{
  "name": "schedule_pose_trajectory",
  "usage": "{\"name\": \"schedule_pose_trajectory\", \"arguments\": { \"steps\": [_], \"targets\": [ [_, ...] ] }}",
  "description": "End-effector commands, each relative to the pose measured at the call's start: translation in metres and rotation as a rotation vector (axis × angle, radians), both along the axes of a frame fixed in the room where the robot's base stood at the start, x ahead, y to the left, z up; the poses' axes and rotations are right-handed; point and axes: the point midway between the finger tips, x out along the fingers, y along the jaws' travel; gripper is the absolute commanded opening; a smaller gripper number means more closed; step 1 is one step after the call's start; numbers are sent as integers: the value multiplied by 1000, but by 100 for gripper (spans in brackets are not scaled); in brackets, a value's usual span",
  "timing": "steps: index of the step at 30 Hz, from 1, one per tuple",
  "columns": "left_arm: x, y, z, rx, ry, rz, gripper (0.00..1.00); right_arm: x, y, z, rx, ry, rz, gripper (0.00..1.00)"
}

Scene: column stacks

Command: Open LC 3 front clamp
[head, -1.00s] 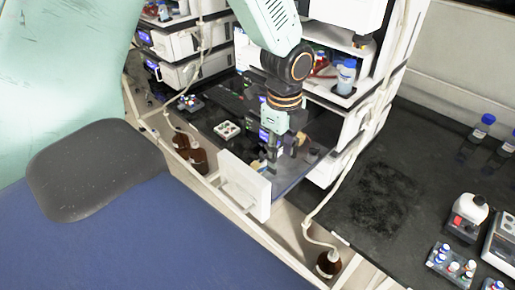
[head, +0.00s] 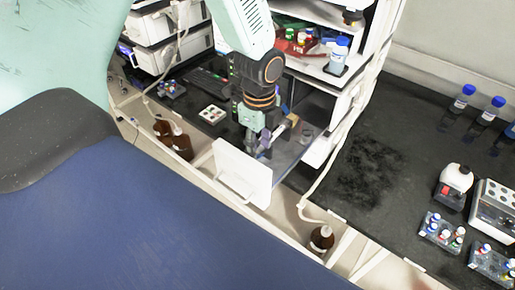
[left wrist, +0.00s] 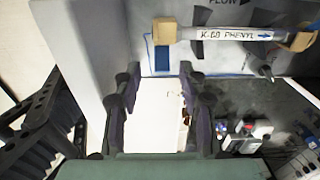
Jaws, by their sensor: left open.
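My left gripper (head: 262,152) hangs pointing down behind a white upright panel (head: 243,174) at the front of the column stack. In the left wrist view its two dark fingers (left wrist: 159,78) are apart with nothing between them. Ahead of the fingertips lies a white column labelled "K-BB PHENYL" (left wrist: 237,34), with a tan block (left wrist: 165,32) at its left end and another (left wrist: 302,38) at its right. I cannot tell which tan block is the front clamp, or whether either is open. My right gripper is in neither view.
White instrument stacks (head: 165,42) stand behind. Brown bottles (head: 181,143) stand left of the white panel, and another brown bottle (head: 321,238) stands right of it. A white tube runs down beside the stack. The black bench at right holds blue-capped bottles (head: 463,97) and vial racks.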

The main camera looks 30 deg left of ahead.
Motion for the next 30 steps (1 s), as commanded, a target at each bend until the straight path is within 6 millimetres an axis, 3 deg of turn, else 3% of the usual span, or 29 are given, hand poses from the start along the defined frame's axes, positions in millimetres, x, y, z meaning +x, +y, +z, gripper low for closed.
{"name": "schedule_pose_trajectory", "arguments": {
  "steps": [6,17,30],
  "targets": [
    [0,1,-21,1,1,-1,42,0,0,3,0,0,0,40],
    [1,4,-25,0,-1,1,42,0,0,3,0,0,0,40],
    [1,4,-25,0,-1,1,5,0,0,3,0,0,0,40]
  ]
}}
